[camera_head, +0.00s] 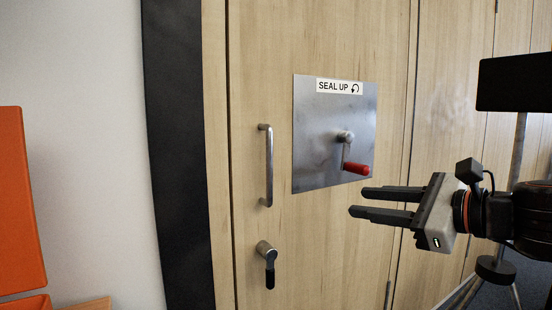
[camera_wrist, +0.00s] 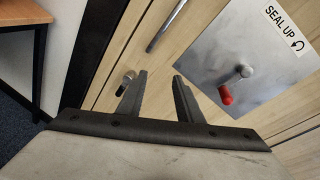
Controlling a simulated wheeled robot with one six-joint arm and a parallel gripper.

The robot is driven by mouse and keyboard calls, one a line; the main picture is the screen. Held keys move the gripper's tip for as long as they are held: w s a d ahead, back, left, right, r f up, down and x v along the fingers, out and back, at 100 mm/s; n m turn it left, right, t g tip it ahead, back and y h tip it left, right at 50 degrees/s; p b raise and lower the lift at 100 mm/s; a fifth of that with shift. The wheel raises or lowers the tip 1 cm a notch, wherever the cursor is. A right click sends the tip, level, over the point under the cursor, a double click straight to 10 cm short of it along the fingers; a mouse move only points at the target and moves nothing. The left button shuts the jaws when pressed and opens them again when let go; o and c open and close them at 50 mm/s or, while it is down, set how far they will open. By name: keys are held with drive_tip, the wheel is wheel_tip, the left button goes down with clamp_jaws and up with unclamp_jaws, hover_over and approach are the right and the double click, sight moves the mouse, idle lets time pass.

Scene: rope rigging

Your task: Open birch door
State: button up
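The birch door (camera_head: 300,240) is a pale wood panel and looks closed. It has a vertical metal bar handle (camera_head: 268,165) and, below it, a lock knob with a black lever (camera_head: 268,262) pointing down. Right of the bar is a metal plate (camera_head: 310,150) labelled "SEAL UP" with a curved arrow and a crank with a red grip (camera_head: 356,169). My gripper (camera_head: 360,201) is open and empty, in front of the door, right of the lock and below the plate. In the wrist view the lock (camera_wrist: 126,82) lies just beyond the left finger, and the red grip (camera_wrist: 225,95) is at right.
A black vertical strip (camera_head: 178,150) and a white wall (camera_head: 85,60) are left of the door. An orange object (camera_head: 20,200) stands at far left. More wood panels (camera_head: 450,120) and a black box on a stand (camera_head: 513,82) are at right.

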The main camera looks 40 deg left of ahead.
drive_tip(key=w+a+r+m+y, duration=0.1)
drive_tip(key=a+r+m, duration=0.1)
drive_tip(key=a, duration=1.1)
drive_tip(key=w+a+r+m+y, duration=0.1)
drive_tip(key=a+r+m, duration=0.2)
drive_tip(key=a, duration=1)
drive_tip(key=shift+w+a+r, duration=0.15)
drive_tip(key=shift+w+r, duration=0.05)
drive_tip(key=shift+r, duration=0.1)
clamp_jaws()
